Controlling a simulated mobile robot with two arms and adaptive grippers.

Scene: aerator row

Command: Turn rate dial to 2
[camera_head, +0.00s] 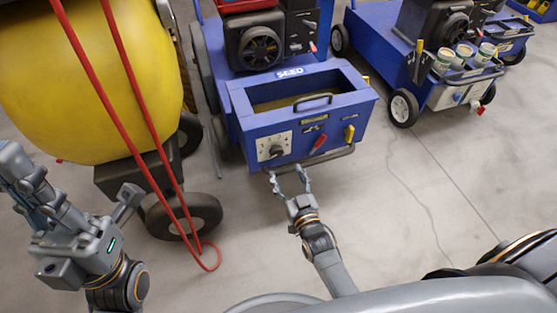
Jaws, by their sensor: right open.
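The rate dial (276,151) is a dark knob on a pale square plate (263,147) at the lower left of the blue seeder's front face. The plate's marks are too small to read, so I cannot tell the dial's setting. My right gripper (287,176) is open and empty, just below and in front of the dial, its fingers pointing up toward the machine. I see no clear contact with the dial. My left arm (85,245) is at the left; its gripper fingers are not clearly seen.
The blue seeder (305,105) also carries a red lever (318,143), a yellow lever (349,133) and a black handle (313,100). A yellow tank (90,80) on wheels with a red hose (120,120) stands at left. Another blue machine (400,50) is at upper right.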

